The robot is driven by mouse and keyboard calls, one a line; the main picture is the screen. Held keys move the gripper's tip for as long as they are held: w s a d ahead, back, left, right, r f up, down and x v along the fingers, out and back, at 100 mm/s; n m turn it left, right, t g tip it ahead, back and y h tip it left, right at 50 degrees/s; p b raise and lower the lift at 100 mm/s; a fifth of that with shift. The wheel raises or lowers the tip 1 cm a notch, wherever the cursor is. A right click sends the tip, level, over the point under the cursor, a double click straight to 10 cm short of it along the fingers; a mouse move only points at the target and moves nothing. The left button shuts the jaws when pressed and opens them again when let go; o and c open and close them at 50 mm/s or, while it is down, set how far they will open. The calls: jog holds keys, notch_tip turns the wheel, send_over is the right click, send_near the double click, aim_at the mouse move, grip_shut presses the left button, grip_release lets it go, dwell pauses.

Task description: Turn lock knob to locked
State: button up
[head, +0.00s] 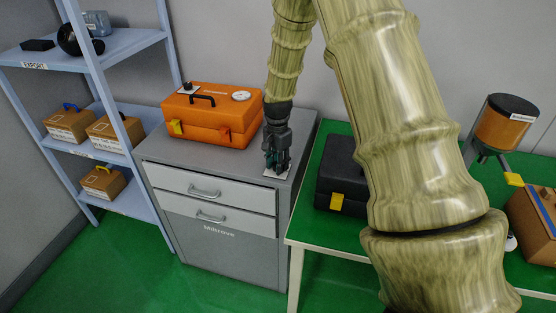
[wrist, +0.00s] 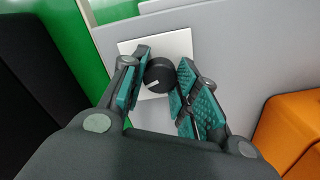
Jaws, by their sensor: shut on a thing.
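The lock knob (wrist: 159,75) is a round black knob with a short white mark on its top, set on a white square plate (wrist: 182,43). The plate (head: 269,175) lies on the grey cabinet top near its right edge. My gripper (wrist: 160,88) reaches down over the plate, with a teal-padded finger on each side of the knob. It is shut on the knob. In the head view my gripper (head: 277,163) hides the knob. The white mark slants, pointing toward the lower left in the wrist view. No lock labels can be read.
An orange case (head: 211,116) with a dial stands on the grey cabinet (head: 225,240), left of my gripper. A green-topped table (head: 318,236) with a black case (head: 338,178) is at the right. A blue shelf (head: 118,47) with boxes stands at the left.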

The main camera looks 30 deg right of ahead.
jog(key=n, duration=0.2)
jog(key=n+p, duration=0.1)
jog(key=shift+r+n+p, duration=0.2)
jog(key=shift+n+p, duration=0.1)
jog(key=shift+n, duration=0.1)
jog(key=n+p, duration=0.1)
jog(key=n, duration=0.2)
jog(key=shift+w+n, duration=0.1)
jog(key=shift+n, duration=0.2)
jog(key=n+p, duration=0.1)
jog(key=n, duration=0.2)
jog(key=shift+n, duration=0.3)
jog(key=shift+f+n+p, duration=0.1)
jog(key=shift+n+p, duration=0.4)
jog(key=shift+n, duration=1.3)
jog(key=o, duration=1)
jog(key=shift+o, duration=0.2)
notch_tip(320, 180, up, 12)
